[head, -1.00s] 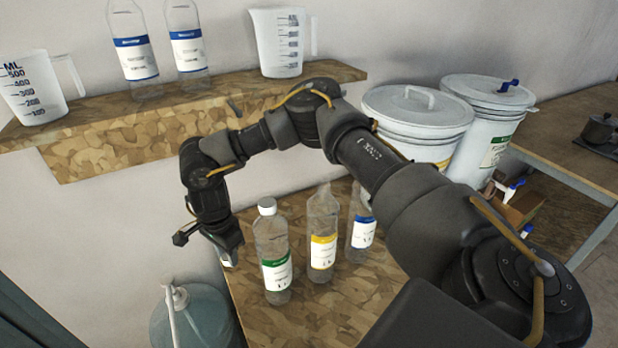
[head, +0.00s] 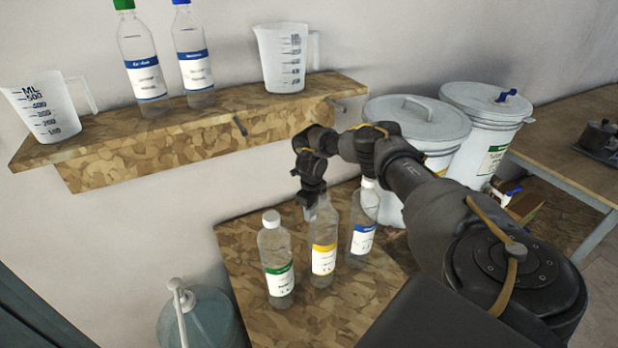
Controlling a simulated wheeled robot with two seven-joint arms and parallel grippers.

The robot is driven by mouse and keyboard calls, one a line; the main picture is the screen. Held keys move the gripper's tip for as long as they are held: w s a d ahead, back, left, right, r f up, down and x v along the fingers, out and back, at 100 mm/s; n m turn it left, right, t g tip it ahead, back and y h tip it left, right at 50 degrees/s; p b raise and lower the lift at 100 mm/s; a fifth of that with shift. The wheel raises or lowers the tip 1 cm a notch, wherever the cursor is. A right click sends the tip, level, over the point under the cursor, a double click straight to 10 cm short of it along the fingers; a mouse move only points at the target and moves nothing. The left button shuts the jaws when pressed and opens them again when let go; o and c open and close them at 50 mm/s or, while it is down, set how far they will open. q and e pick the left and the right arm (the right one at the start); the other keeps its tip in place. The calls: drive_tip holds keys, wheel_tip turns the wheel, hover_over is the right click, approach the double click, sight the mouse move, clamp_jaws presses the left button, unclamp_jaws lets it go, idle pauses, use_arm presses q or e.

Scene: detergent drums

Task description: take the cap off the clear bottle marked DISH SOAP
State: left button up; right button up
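Three clear bottles stand upright on the lower wooden bench: a green-labelled one with a white cap (head: 277,264), a yellow-labelled one (head: 323,257) and a blue-labelled one (head: 361,240) with a white cap. The label text is too small to read, so I cannot tell which is marked DISH SOAP. My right gripper (head: 311,204) points down at the top of the yellow-labelled bottle. It overlaps that bottle's neck in the picture, and whether it touches or holds anything is unclear. No cap shows on that bottle. My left gripper is out of view.
An upper shelf (head: 120,160) holds two capped bottles (head: 143,65) and two measuring jugs (head: 284,60). Two white lidded drums (head: 487,125) stand behind my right arm. A large blue-green pump container (head: 205,322) is at lower left. The bench front (head: 320,318) is bare.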

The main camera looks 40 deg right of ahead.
drive_tip(key=a+p, duration=0.1)
drive_tip(key=s+a+p, duration=0.1)
drive_tip(key=a, duration=0.1)
drive_tip(key=s+a+r+p, duration=0.1)
drive_tip(key=p, duration=0.1)
drive_tip(key=shift+a, duration=0.25)
drive_tip(key=s+a+p, duration=0.1)
drive_tip(key=a+p, duration=0.1)
drive_tip(key=a, duration=0.1)
drive_tip(key=s+a+p, duration=0.2)
drive_tip(key=a+p, duration=0.1)
drive_tip(key=a, duration=0.1)
drive_tip(key=s+a+p, duration=0.1)
drive_tip(key=a+p, duration=0.1)
drive_tip(key=a, duration=0.2)
drive_tip(key=shift+s+a+f+p, duration=0.2)
drive_tip(key=shift+s+f+p, duration=0.05)
drive_tip(key=shift+p, duration=0.1)
drive_tip(key=shift+s+a+f, duration=0.25)
drive_tip(key=shift+a, duration=0.2)
wheel_tip(320, 180, down, 2)
drive_tip(key=shift+f+p, duration=0.25)
drive_tip(key=shift+p, duration=0.6)
drive_tip(key=shift+f, duration=0.5)
